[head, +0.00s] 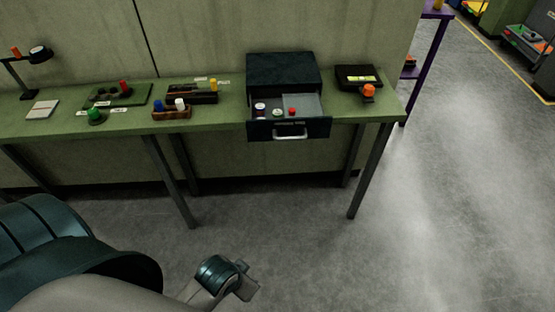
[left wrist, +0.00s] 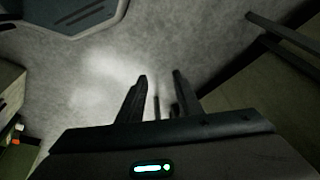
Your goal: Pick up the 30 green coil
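A green coil (head: 95,115) stands on the front edge of the green table, left of the middle, in the head view. A smaller pale-green piece (head: 278,113) lies in the open drawer; I cannot read a 30 on either. My left gripper (head: 240,281) is low in front of the table, over the floor and well apart from both. In the left wrist view its two fingers (left wrist: 160,76) are spread with nothing held between them. My right gripper is not in view.
The green table (head: 222,118) carries a dark cabinet (head: 284,70) with its drawer (head: 289,129) pulled out, a wooden tray (head: 172,113) with blue and white coils, a lamp (head: 39,54) and an orange coil (head: 369,91). The floor at right is clear. A purple rack (head: 428,65) stands behind.

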